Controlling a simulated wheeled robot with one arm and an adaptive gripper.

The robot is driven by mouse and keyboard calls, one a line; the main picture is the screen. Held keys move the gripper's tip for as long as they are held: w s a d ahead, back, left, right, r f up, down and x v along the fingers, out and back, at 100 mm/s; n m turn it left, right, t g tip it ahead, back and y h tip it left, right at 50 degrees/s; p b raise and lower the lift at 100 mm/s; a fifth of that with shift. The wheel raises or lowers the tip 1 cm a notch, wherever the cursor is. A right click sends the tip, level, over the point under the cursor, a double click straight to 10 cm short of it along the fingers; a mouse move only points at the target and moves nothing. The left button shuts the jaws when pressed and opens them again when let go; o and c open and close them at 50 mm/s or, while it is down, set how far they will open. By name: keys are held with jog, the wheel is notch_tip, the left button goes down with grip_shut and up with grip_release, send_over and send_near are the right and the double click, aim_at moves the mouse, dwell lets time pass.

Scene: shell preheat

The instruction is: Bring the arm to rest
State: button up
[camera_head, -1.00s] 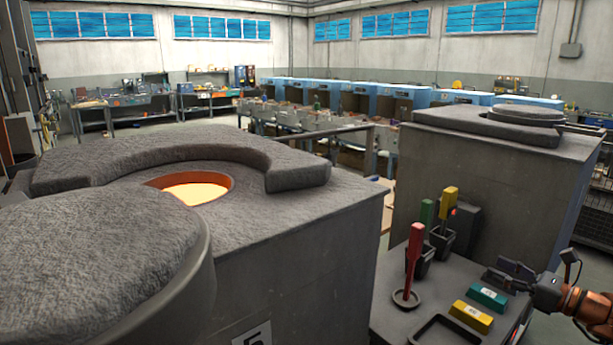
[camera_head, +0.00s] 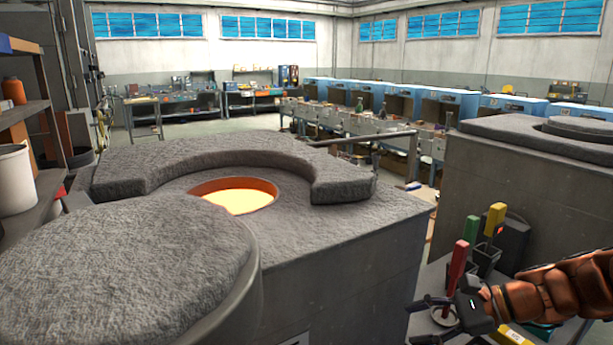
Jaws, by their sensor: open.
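My gripper (camera_head: 422,320) is at the lower right, over the dark side table (camera_head: 431,282). Its dark fingers are spread, point left and hold nothing that I can see. My orange arm comes in from the right edge, bent and low over the table. The gripper overlaps the round base of an upright red-handled tool (camera_head: 457,264); I cannot tell whether they touch.
Green (camera_head: 472,228) and yellow (camera_head: 495,219) handles stand in dark holders behind the gripper. A yellow block (camera_head: 514,337) lies below my arm. A furnace with a glowing opening (camera_head: 235,200) fills the centre left. Shelves (camera_head: 22,115) stand at the left edge.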

jog(key=s+a+f+n+g+h+p, duration=0.15)
jog(key=s+a+n+g+h, duration=0.3)
jog(key=s+a+n, duration=0.55)
jog(key=s+d+n+h+p, duration=0.1)
jog(key=s+d+n+h, duration=0.2)
jog(key=s, duration=0.4)
jog(key=s+d+n+h+p, duration=0.1)
jog(key=s+d+n+h, duration=0.2)
jog(key=s, duration=0.5)
jog(key=shift+s+d+n+g+h, duration=0.2)
jog(key=shift+d+n+g+h, duration=0.1)
jog(key=shift+d+g+h, duration=0.2)
jog(key=shift+a+f, duration=0.1)
jog(key=shift+f, duration=0.05)
jog(key=shift+c, duration=1)
jog(key=shift+a, duration=0.15)
